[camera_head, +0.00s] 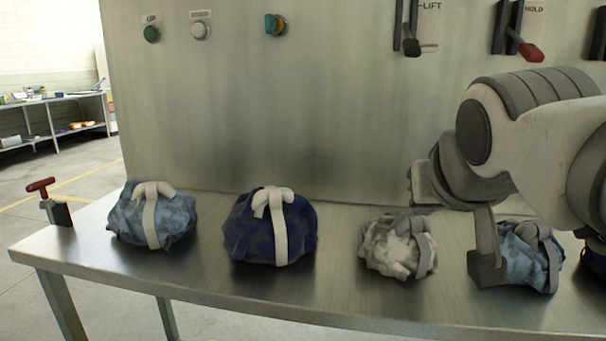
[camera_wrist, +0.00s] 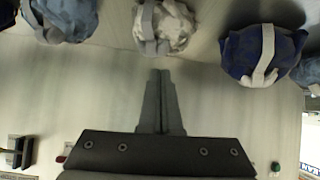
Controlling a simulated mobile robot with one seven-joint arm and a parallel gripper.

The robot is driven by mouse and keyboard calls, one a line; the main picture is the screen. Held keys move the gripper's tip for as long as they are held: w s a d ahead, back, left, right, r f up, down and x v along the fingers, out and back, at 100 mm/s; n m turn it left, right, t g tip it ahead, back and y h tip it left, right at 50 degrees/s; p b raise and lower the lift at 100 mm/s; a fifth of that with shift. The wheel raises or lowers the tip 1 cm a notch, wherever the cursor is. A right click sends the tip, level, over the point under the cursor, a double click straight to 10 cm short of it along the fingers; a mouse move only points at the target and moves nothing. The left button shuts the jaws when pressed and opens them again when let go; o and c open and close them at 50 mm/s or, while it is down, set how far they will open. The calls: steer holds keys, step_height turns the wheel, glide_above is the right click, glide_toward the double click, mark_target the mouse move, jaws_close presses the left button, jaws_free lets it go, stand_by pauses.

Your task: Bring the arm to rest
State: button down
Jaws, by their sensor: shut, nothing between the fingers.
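My arm reaches in from the right side of the head view. My gripper (camera_head: 487,268) points down over the bench, in front of the right light blue bag and partly hiding it. In the wrist view the gripper (camera_wrist: 160,73) has its two fingers together with nothing between them. No bag is held.
A metal bench (camera_head: 340,290) carries a light blue bag (camera_head: 125,222), a dark blue bag (camera_head: 242,235), a whitish bag (camera_head: 385,250) and another light blue bag (camera_head: 520,272). A steel panel (camera_head: 330,120) with buttons and levers stands behind. A red-handled clamp (camera_head: 58,210) sits at the left end.

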steer(key=s+a+f+n+g+y, duration=0.1)
steer(key=s+f+g, duration=0.1)
steer(key=s+f, duration=0.5)
steer(key=s+a+f+g+y, duration=0.1)
steer(key=s+f+g, duration=0.25)
steer(key=f, duration=0.65)
step_height(320, 180, up, 27)
steer(key=p, duration=2.7)
steer(key=shift+s+f+t, duration=0.15)
steer(key=shift+f+t, duration=0.05)
steer(key=shift+t, duration=0.25)
